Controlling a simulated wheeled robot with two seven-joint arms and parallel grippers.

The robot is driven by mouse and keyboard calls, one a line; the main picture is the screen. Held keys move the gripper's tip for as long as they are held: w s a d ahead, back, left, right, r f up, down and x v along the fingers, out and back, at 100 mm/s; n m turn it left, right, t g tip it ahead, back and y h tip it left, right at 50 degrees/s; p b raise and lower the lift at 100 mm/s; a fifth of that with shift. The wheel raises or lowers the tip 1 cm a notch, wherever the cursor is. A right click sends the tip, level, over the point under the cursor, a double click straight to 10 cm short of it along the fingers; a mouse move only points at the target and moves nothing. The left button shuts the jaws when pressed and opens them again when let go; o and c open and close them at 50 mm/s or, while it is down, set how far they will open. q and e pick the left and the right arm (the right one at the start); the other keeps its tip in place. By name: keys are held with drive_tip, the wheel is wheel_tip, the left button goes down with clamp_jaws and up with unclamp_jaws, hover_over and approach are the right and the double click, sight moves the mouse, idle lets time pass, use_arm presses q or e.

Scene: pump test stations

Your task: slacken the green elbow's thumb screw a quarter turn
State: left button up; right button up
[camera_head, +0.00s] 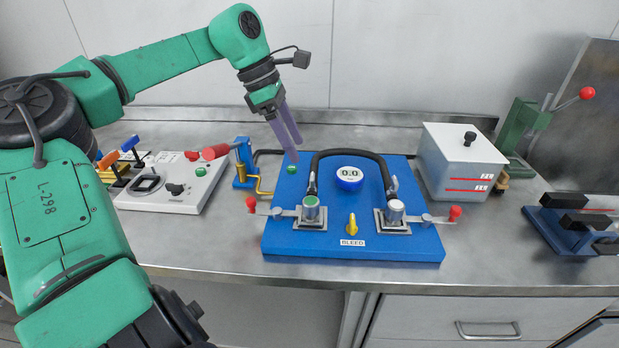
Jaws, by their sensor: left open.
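The blue pump board (350,246) lies on the steel bench. A metal fitting with a green top (311,202) is at its left, on a square plate, joined to one end of the black hose (350,153). A similar fitting without green (395,208) is at the right. My left gripper (296,152) is open, its purple fingers pointing down over the board's back left, apart from the green-topped fitting.
A small green button (292,169) shows just below the fingertips. A round gauge (349,177) and yellow bleed valve (352,225) are mid-board. Left are a blue clamp (243,158) and white panel (172,184); right, a grey box (461,163). The front bench strip is clear.

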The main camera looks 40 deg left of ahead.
sight(311, 176)
use_arm(q)
drive_tip(key=x, duration=0.8)
drive_tip(key=shift+w+d+f, duration=0.1)
drive_tip(key=shift+w+f, duration=0.05)
drive_tip(key=shift+f, duration=0.2)
clamp_jaws()
